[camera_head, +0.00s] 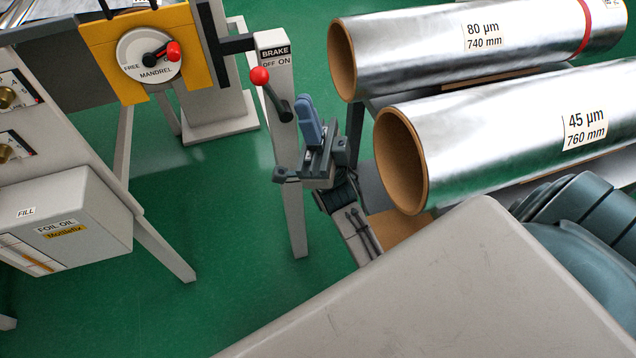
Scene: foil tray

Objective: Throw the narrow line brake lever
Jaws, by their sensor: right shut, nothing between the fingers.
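The brake lever (271,93) has a red ball knob (260,75) and a dark rod running down right to a dark pivot. It is on a light post (289,190) whose label reads BRAKE, OFF, ON. The lever leans left, toward the OFF side. My right gripper (305,102) is shut and empty, its blue fingers pointing up. In the picture it is just right of the lever's pivot and lower right of the knob; whether it touches the lever I cannot tell. My left gripper is not in view.
A yellow plate (99,40) left of the post carries a MANDREL dial (134,72) with its own red-knobbed handle (172,51). Foil rolls marked 80 µm (420,45) and 45 µm (500,130) lie right of the gripper. A FOIL OIL box (95,225) is at lower left. Green floor shows between.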

